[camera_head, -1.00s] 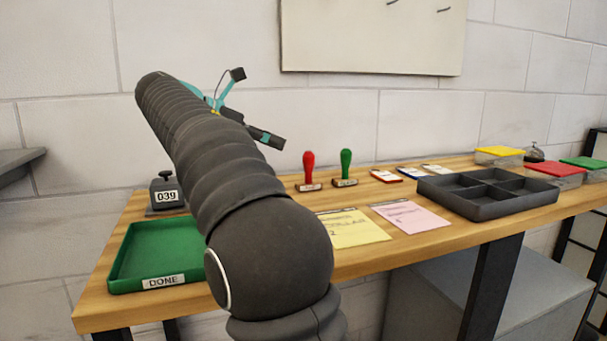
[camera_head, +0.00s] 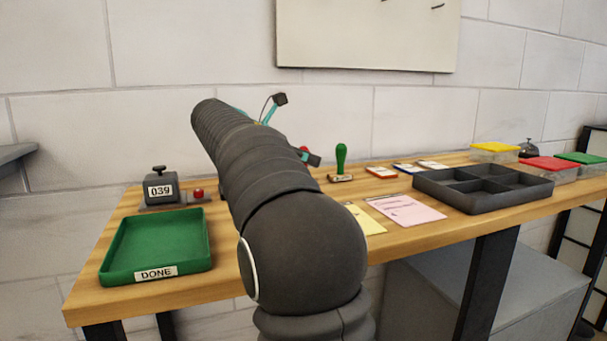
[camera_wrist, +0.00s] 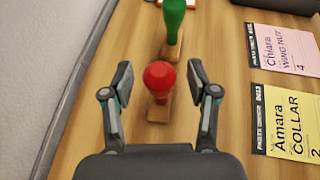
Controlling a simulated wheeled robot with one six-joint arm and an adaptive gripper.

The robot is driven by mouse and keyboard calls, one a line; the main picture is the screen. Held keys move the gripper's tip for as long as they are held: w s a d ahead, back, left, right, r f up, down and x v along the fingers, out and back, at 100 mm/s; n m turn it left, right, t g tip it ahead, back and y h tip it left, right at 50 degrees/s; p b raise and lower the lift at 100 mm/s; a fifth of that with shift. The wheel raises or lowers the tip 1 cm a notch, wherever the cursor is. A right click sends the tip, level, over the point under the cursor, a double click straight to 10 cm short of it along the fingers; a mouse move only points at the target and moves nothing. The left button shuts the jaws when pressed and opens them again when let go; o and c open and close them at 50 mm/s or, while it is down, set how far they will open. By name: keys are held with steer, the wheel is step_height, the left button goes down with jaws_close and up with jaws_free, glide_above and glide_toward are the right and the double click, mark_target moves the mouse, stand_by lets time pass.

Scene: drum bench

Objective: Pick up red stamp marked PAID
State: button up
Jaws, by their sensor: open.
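The red stamp (camera_wrist: 159,80) stands upright on the bench in the wrist view, its round red handle top between my open fingers and its wooden base below. My gripper (camera_wrist: 159,90) is open above it, with one finger on each side and a gap to both. In the head view only a bit of the red handle (camera_head: 304,150) shows behind my gripper (camera_head: 312,158). The stamp's PAID marking is not readable here. The green-handled stamp (camera_head: 341,160) stands to its right in the head view, and just beyond it in the wrist view (camera_wrist: 173,20).
A yellow card (camera_wrist: 288,120) and a pink card (camera_wrist: 288,48) lie right of the stamps in the wrist view. A dark divided tray (camera_head: 483,200), lidded boxes (camera_head: 495,152), the green DONE tray (camera_head: 150,270) and a 039 counter (camera_head: 160,188) stand on the bench. The wall is close behind.

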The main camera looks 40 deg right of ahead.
jaws_close()
steer(key=shift+r, duration=0.1)
stand_by(0.3)
